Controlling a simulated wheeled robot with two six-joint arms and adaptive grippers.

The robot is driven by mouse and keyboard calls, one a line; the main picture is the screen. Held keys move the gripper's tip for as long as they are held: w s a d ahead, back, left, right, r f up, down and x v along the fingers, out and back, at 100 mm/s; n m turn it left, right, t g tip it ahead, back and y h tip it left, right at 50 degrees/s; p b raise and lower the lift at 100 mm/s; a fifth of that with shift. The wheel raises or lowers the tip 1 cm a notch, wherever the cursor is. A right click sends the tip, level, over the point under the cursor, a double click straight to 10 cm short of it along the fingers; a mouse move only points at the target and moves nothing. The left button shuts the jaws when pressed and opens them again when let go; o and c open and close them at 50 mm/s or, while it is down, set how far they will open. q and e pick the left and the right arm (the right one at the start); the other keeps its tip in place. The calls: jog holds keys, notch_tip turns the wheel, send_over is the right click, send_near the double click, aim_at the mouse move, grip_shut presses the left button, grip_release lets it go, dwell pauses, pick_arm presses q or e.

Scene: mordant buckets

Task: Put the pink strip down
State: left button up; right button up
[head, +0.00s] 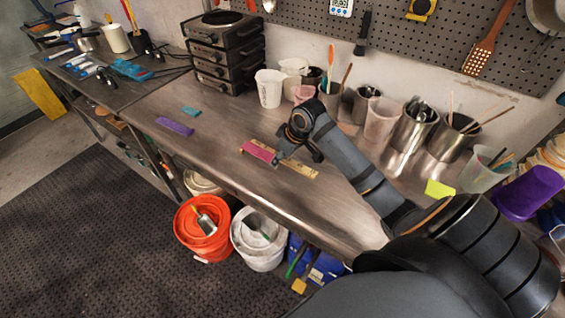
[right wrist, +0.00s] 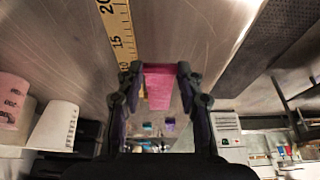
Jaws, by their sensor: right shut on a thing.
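The pink strip (head: 259,151) is at the middle of the steel bench in the head view, by the left end of a yellow ruler (head: 297,167). My right gripper (head: 281,157) is shut on the strip's near end, low over the bench. In the right wrist view the pink strip (right wrist: 158,84) sits between the two fingertips of my right gripper (right wrist: 158,70), with the ruler (right wrist: 117,35) to its left. I cannot tell whether the strip touches the bench. My left gripper is not in view.
A purple strip (head: 175,127) and a teal strip (head: 191,111) lie on the bench to the left, with bare steel around them. Cups and metal pots (head: 413,130) line the back. An orange bucket (head: 188,237) and a white bucket (head: 262,262) stand below the front edge.

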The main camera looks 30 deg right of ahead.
aim_at(281, 170)
jog(key=shift+w+d+f, duration=0.2)
jog(key=shift+f, duration=0.15)
jog(key=f, duration=0.2)
jog(key=f+p, duration=0.1)
jog(key=shift+s+d+f, duration=0.1)
jog(key=shift+d, duration=0.2)
jog(key=shift+s+f, duration=0.1)
jog(key=shift+f, duration=0.25)
jog(key=shift+s+a+f, duration=0.2)
jog(key=shift+s+f, duration=0.15)
jog(key=shift+f, duration=0.15)
jog(key=o, duration=0.7)
jog(key=shift+a, duration=0.1)
jog(key=shift+o, duration=0.7)
jog(key=shift+w+f, duration=0.25)
jog(key=shift+w, duration=0.1)
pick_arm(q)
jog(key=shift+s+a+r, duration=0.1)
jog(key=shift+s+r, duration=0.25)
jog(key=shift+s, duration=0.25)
pick_arm(e)
jog(key=shift+r, duration=0.1)
jog(key=shift+d, duration=0.2)
